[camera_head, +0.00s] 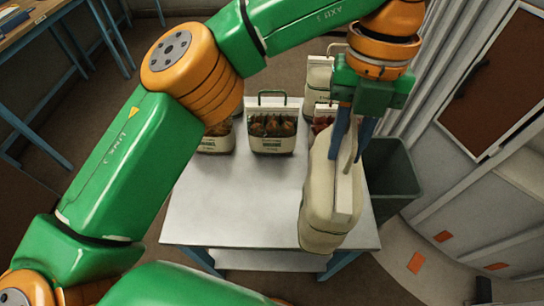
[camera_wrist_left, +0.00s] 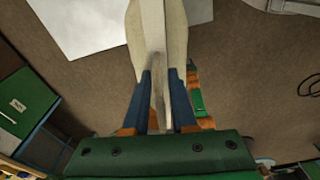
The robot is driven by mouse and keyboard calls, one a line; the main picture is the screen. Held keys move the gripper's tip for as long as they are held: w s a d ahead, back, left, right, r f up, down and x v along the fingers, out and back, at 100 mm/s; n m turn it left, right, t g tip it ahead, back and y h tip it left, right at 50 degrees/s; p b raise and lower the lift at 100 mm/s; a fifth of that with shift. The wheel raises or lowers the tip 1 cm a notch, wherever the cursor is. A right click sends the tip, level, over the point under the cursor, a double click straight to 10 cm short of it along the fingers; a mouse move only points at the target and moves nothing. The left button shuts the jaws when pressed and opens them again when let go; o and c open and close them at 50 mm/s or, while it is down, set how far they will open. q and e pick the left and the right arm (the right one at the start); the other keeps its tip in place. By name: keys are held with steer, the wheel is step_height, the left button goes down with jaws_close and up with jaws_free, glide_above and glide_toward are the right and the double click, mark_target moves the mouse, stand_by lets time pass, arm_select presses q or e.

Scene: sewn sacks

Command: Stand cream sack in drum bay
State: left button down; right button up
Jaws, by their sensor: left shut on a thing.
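A cream sack (camera_head: 318,205) hangs from my left gripper (camera_head: 350,150) above the right side of the table. The gripper's blue fingers are shut on its narrow top edge. In the left wrist view the fingers (camera_wrist_left: 161,90) pinch the pale fabric of the sack (camera_wrist_left: 155,25) from both sides. The sack looks tall, narrow and roughly upright; I cannot tell how far its bottom is from the tabletop. I cannot make out a drum bay in either view. My right gripper is not in view.
The light table (camera_head: 235,205) is clear at its front and left. A cream bag with a green handle and brown contents (camera_head: 272,135) stands at the back, with more bags beside it, partly hidden. A dark green bin (camera_head: 392,180) stands right of the table.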

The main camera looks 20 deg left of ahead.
arm_select(q)
steer(key=shift+s+d+r+n, duration=0.1)
steer(key=shift+d+r+n, duration=0.1)
steer(key=shift+n, duration=0.7)
steer(key=w+a+f+p, duration=0.2)
steer(key=w+a+f, duration=0.2)
steer(key=a+f, duration=0.9)
steer(key=shift+a+p, duration=0.15)
steer(key=shift+p, duration=0.15)
steer(key=c, duration=0.7)
jaws_free()
